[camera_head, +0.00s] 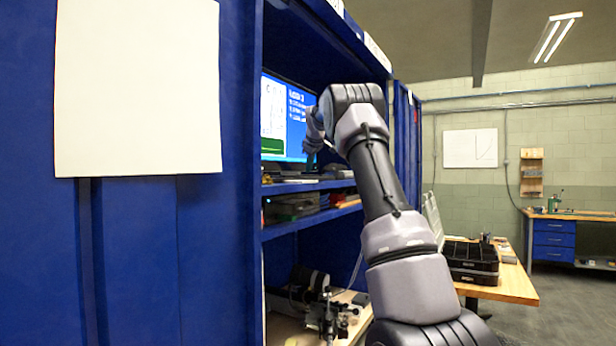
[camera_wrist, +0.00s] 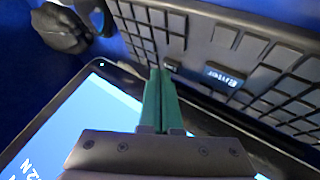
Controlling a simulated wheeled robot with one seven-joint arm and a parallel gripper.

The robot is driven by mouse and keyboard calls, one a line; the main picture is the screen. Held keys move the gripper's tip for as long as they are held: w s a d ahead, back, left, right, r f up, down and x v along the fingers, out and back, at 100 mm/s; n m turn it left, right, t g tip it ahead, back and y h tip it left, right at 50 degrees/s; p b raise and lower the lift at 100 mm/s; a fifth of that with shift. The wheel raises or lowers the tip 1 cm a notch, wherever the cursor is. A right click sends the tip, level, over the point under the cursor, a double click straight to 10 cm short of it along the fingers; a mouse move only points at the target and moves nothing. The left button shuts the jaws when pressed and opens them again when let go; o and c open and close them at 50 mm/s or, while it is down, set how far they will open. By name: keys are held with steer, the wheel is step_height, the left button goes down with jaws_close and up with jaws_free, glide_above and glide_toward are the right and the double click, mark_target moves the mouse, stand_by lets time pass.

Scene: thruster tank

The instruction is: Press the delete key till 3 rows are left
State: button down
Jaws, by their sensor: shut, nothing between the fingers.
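My gripper (camera_wrist: 160,74) is shut, its green fingers together and empty. In the wrist view its tips are at the keyboard (camera_wrist: 205,35), right beside a small labelled key (camera_wrist: 172,66) whose lettering I cannot read clearly. Whether the tips touch a key I cannot tell. The key marked Enter (camera_wrist: 224,76) is just to the right. The screen (camera_wrist: 85,125) fills the lower left, mostly blue. In the head view the lit monitor (camera_head: 271,120) stands in the blue cabinet, showing a white and green panel and a few text lines, too small to read. My arm partly covers it.
The blue cabinet (camera_head: 135,250) has a shelf (camera_head: 283,188) under the monitor and equipment below. A dark rounded object (camera_wrist: 60,28) lies near the keyboard in the wrist view. A wooden table (camera_head: 515,285) with black cases (camera_head: 472,262) stands to the right.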

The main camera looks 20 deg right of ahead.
steer(key=shift+r, duration=0.5)
steer(key=shift+r, duration=0.1)
steer(key=shift+r, duration=2.4)
